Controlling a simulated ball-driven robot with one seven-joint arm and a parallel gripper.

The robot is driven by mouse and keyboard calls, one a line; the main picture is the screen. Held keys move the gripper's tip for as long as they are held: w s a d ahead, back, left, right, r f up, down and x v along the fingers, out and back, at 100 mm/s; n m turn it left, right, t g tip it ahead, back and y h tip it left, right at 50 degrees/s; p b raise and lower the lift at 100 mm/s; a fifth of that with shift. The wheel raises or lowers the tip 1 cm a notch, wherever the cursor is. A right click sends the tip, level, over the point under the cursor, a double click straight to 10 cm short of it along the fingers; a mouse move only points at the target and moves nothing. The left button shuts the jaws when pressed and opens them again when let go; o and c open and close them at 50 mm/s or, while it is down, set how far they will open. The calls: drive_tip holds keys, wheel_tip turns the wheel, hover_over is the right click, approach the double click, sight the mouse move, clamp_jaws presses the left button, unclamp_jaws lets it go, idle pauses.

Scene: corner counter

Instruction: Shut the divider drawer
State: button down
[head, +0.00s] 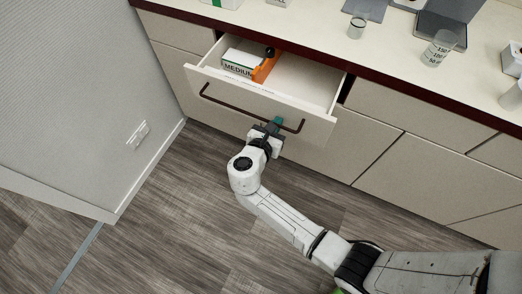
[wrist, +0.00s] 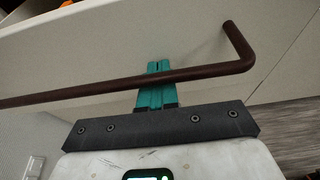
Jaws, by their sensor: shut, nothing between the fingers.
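The divider drawer (head: 262,90) stands pulled out from the cabinet in the head view, with its inside showing. It holds an orange divider (head: 266,67) and a white and green box marked MEDIUM (head: 240,61) on the left; its right part looks empty. Its dark bar handle (head: 246,111) runs along the front, and the handle also shows in the wrist view (wrist: 200,74). My gripper (head: 277,121) is at the drawer front near the right end of the handle. Its teal fingers (wrist: 158,70) are shut, empty and behind the bar in the wrist view. Whether they touch the front is unclear.
The counter (head: 310,37) above carries a glass (head: 356,27), a beaker (head: 440,48) and a dark device (head: 440,27). Closed cabinet fronts (head: 375,130) lie to the right. A grey wall with a socket (head: 138,135) is at the left. The floor (head: 190,220) is clear.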

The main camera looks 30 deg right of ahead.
drive_tip(key=b, duration=0.4)
hover_over(297, 92)
drive_tip(key=shift+s+a+f, duration=0.1)
drive_tip(key=shift+s+a, duration=0.15)
drive_tip(key=shift+a, duration=0.05)
drive_tip(key=shift+w+d, duration=0.1)
drive_tip(key=shift+d, duration=0.15)
drive_tip(key=shift+w+r+b, duration=0.15)
drive_tip(key=shift+r+b, duration=0.1)
drive_tip(key=shift+b, duration=0.05)
drive_tip(key=shift+d+r, duration=0.1)
